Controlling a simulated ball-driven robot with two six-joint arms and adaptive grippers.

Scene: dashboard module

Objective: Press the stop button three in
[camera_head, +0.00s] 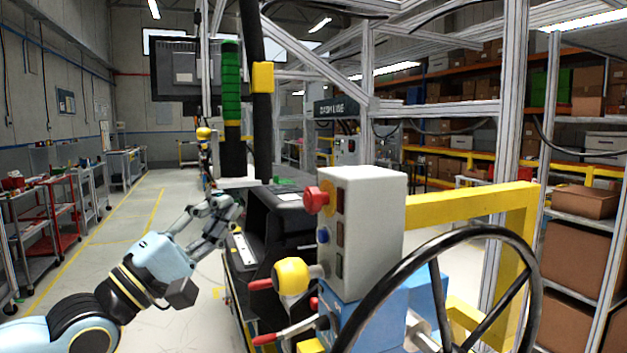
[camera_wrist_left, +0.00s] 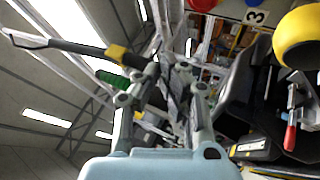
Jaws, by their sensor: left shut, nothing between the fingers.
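A red mushroom-shaped stop button (camera_head: 316,199) with a yellow collar sticks out from the left side of a white control box (camera_head: 376,215). My left gripper (camera_head: 230,205) is shut and empty, left of the box and apart from the button. In the wrist view its fingers (camera_wrist_left: 176,80) come together in mid-air. My right gripper is not in view.
Below the red button are a blue button (camera_head: 322,235) and a yellow ball knob (camera_head: 291,276). Red-tipped levers (camera_head: 265,338) stick out lower down. A black steering wheel (camera_head: 408,262) stands in front on the right. A black console (camera_head: 275,228) stands behind the gripper.

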